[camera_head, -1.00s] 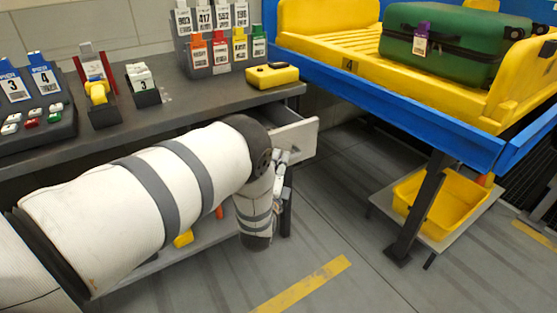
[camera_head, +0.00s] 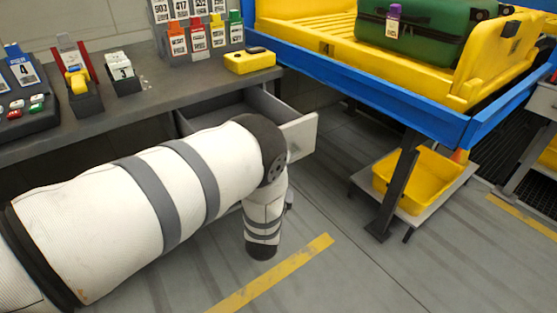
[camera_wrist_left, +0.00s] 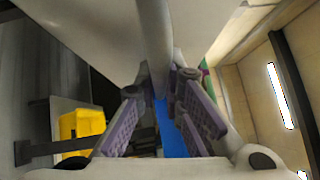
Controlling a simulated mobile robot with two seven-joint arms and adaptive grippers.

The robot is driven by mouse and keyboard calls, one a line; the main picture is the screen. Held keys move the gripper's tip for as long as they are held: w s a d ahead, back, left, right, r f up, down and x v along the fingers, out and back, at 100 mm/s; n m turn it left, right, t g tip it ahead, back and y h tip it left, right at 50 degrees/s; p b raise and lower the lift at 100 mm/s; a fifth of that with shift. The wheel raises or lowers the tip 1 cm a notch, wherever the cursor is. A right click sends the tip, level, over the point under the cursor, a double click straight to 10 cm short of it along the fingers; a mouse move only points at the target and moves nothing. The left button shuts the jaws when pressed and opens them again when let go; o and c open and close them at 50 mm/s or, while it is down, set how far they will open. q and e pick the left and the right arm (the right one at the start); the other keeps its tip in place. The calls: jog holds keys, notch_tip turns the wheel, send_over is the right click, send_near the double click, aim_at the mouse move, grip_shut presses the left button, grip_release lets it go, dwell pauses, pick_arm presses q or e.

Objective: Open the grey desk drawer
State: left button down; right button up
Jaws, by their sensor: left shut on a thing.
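The grey desk drawer (camera_head: 301,134) is pulled out from under the desk top, with part of its dark inside showing. My left arm covers much of it in the head view, and the left gripper is hidden there. In the left wrist view my left gripper (camera_wrist_left: 166,88) has its two purple-padded fingers on either side of the round bar handle (camera_wrist_left: 154,38), shut on it. The pale drawer front (camera_wrist_left: 95,30) lies behind the bar. My right gripper is not in view.
The grey desk (camera_head: 130,95) carries a yellow box (camera_head: 249,61), label holders and button panels. A blue-edged conveyor (camera_head: 375,93) with a yellow tray and green suitcase (camera_head: 425,32) stands to the right. A yellow bin (camera_head: 425,180) sits below. The floor by the drawer is clear.

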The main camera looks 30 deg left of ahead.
pick_arm(q)
jog(key=c, duration=1.7)
grip_release()
jog(key=v, duration=1.2)
jog(key=s+f+n+g+h+p, duration=0.25)
jog(key=s+f+n+g, duration=0.35)
jog(key=s, duration=0.4)
jog(key=s+f+n+g+h+p, duration=0.1)
jog(key=s+f+n+g+h, duration=0.25)
jog(key=s+f+g, duration=0.5)
jog(key=s+d+r+n+g, duration=0.1)
jog(key=s+r+n+g, duration=0.1)
jog(key=s, duration=0.5)
jog(key=s+d+r+n+g+h, duration=0.1)
jog(key=s+r+n+g, duration=0.1)
jog(key=s, duration=0.5)
jog(key=s+d+r+n+g, duration=0.2)
jog(key=s, duration=0.5)
jog(key=shift+s+r+p, duration=0.15)
jog(key=shift+p, duration=0.25)
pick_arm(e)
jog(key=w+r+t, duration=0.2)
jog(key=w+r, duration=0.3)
